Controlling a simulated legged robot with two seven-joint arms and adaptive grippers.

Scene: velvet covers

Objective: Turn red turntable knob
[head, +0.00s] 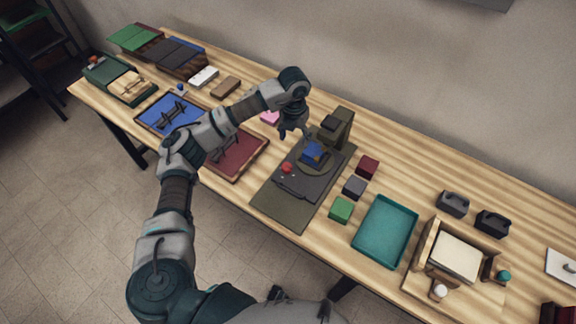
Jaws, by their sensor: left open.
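A dark turntable device (273,206) lies on the wooden table in the middle of the head view. Its small red knob (287,168) shows near the upper left part of the base. A round plate (326,168) on it carries a blue block (314,153), with a dark upright post (345,125) behind. My left gripper (292,133) hangs open above the device's far left side, a little behind and above the red knob, apart from it. My right gripper is not in view.
Red, grey and green blocks (341,209) stand right of the device. A teal tray (385,232) and a wooden holder (418,271) lie further right. Framed blue (150,117) and red (247,165) panels lie left, partly under my arm.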

